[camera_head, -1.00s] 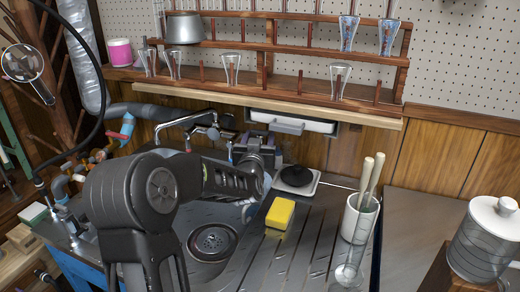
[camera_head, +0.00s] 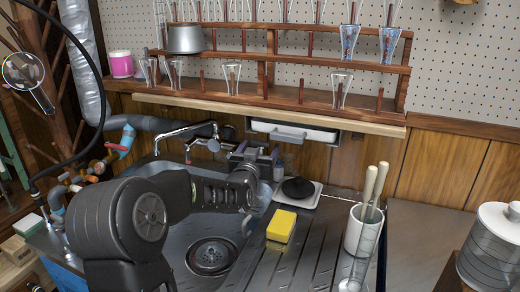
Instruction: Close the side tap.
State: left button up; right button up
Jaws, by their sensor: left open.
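A chrome faucet (camera_head: 174,133) with a long spout stands behind the metal sink, with a round knob (camera_head: 213,145) at its right. At the left, a valve with a red handle (camera_head: 117,147) sits on the pipework. I cannot tell which of these is the side tap, or whether either is open. My left gripper (camera_head: 257,152) is open, behind the sink and to the right of the faucet knob, apart from it in the picture. Its arm crosses in front of the sink, and the wrist hides part of the gripper. My right gripper is out of view.
A yellow sponge (camera_head: 281,226) lies on the ribbed drainboard, near a black round object on a white plate (camera_head: 297,192). A white cup (camera_head: 359,231) with pestles stands to the right. A glassware shelf (camera_head: 270,98) hangs above. The counter at far right has bare space.

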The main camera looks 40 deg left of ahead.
pick_arm(q)
jog(key=shift+s, duration=0.1)
jog(key=v, duration=0.7)
jog(key=shift+s+d, duration=0.2)
jog(key=shift+s, duration=0.1)
